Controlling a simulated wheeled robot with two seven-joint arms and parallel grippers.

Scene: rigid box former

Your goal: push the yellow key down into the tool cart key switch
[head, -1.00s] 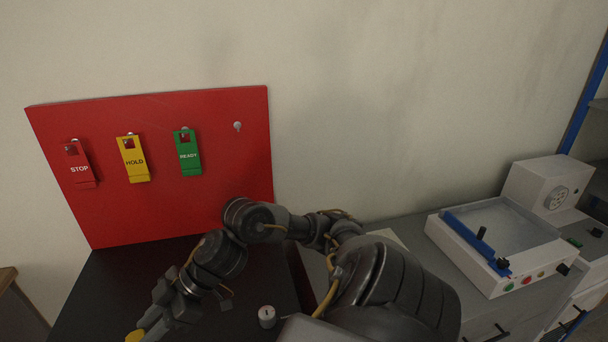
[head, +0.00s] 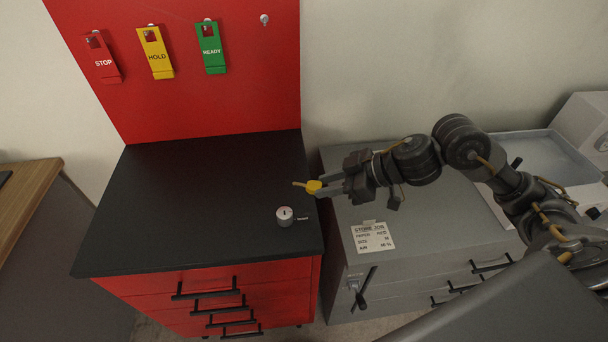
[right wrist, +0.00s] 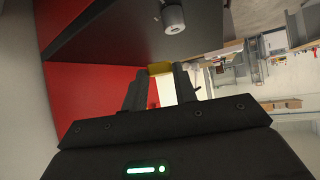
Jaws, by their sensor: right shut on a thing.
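The yellow key (head: 313,187) is held in my right gripper (head: 329,188), above the right edge of the black cart top, with its thin end pointing left. In the right wrist view the key (right wrist: 160,68) shows between the fingertips of my right gripper (right wrist: 161,78). The tool cart key switch (head: 285,216), a small light cylinder with a slot mark on top, stands on the cart top near its front right corner. It also shows in the right wrist view (right wrist: 173,18). The key is behind and right of the switch, apart from it. My left gripper is not in view.
The red tool cart (head: 215,280) has a black top (head: 190,205), otherwise clear. A red back panel (head: 200,100) carries STOP, HOLD and READY tags. A grey cabinet (head: 430,250) with a printed card (head: 373,237) stands to the right, with a gap between.

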